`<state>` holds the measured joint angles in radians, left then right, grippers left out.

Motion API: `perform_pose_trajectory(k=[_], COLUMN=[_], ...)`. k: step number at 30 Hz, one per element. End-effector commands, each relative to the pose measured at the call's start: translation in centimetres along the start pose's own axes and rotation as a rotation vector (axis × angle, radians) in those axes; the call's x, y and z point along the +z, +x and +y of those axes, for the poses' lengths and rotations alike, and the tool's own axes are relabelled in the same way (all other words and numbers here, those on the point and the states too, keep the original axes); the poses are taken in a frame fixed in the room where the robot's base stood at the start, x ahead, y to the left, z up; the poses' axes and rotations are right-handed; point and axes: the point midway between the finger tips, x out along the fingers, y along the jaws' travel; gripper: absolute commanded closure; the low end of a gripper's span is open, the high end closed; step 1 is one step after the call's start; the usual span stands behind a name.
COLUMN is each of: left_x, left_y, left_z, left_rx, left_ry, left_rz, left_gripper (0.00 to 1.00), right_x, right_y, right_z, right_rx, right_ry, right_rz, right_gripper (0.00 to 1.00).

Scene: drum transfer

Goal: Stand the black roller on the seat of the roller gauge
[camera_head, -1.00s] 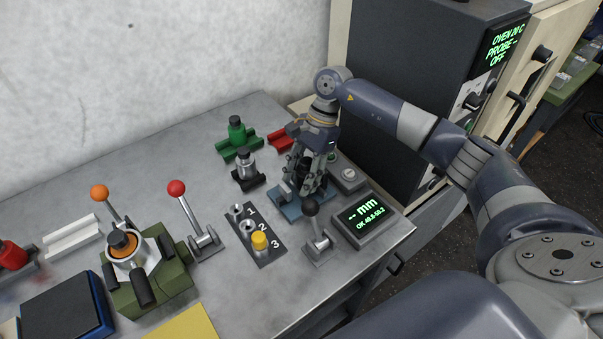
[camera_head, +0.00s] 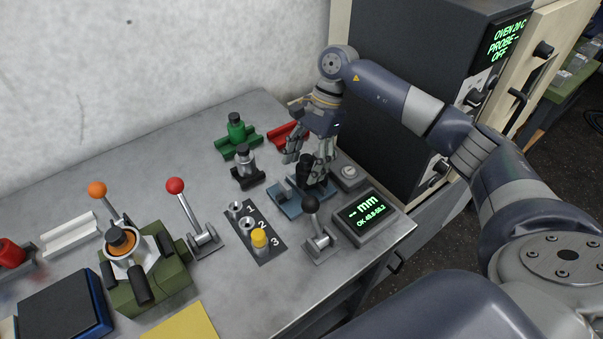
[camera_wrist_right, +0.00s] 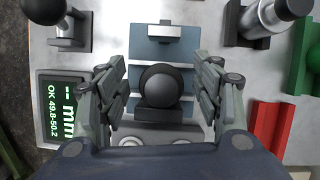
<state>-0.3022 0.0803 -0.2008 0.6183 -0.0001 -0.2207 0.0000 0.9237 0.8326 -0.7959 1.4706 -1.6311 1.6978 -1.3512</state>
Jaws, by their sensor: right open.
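The black roller (camera_head: 307,172) stands on the blue roller gauge (camera_head: 287,196), apparently upright on its dark seat. In the right wrist view the roller's round top (camera_wrist_right: 166,82) shows between the fingers, with the blue gauge (camera_wrist_right: 163,52) under and beyond it. My right gripper (camera_head: 312,156) is open, its fingers on either side of the roller and visibly apart from it in the wrist view. Its fingers partly hide the roller's top in the head view. The gauge display (camera_head: 365,215) shows dashes before "mm". My left gripper is not in view.
A black-knobbed lever (camera_head: 315,228) stands close in front of the gauge. A grey roller in a black holder (camera_head: 246,168), a green one (camera_head: 236,133) and a red holder (camera_head: 288,136) are behind and left. A numbered rack (camera_head: 256,231) lies left of the lever.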

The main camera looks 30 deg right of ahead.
Motion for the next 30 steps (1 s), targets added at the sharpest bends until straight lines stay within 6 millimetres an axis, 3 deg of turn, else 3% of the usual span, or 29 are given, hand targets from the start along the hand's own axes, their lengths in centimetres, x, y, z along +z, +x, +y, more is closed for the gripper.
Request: perform_pose_trajectory(k=[6,12,18,30], left_x=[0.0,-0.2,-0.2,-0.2], left_y=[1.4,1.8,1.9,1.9], left_z=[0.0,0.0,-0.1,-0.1], left_rx=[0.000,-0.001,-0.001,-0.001], left_ry=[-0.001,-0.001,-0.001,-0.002], left_rz=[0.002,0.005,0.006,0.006], left_gripper=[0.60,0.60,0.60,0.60], right_x=[-0.1,-0.1,0.0,0.0], right_y=[-4.8,-7.8,-8.8,-8.8], right_z=[-0.1,-0.1,0.0,0.0], right_rx=[-0.004,-0.001,0.001,0.001], right_ry=[0.001,0.000,-0.001,-0.001], right_rz=[0.001,0.000,0.000,0.000], right_gripper=[0.40,0.40,0.40,0.40])
